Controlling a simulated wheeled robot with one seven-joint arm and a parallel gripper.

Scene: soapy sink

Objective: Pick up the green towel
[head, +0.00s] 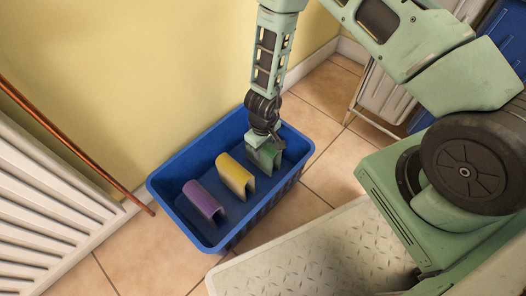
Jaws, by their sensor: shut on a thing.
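The green towel (265,158) is folded over in an upside-down U shape at the far right end of the blue bin (212,246). My gripper (265,143) reaches down into that end of the bin from above and is shut on the green towel's top. The wrist and fingers cover part of the towel. I cannot tell whether the towel is raised off its place. A yellow towel (236,173) of the same shape stands in the middle of the bin, and a purple towel (203,201) stands near its left end.
A white radiator (45,195) and a copper pipe (75,148) are at the left. A yellow wall (150,80) rises behind the bin. A white folding frame (362,110) stands at the upper right. Tiled floor (325,170) lies open right of the bin.

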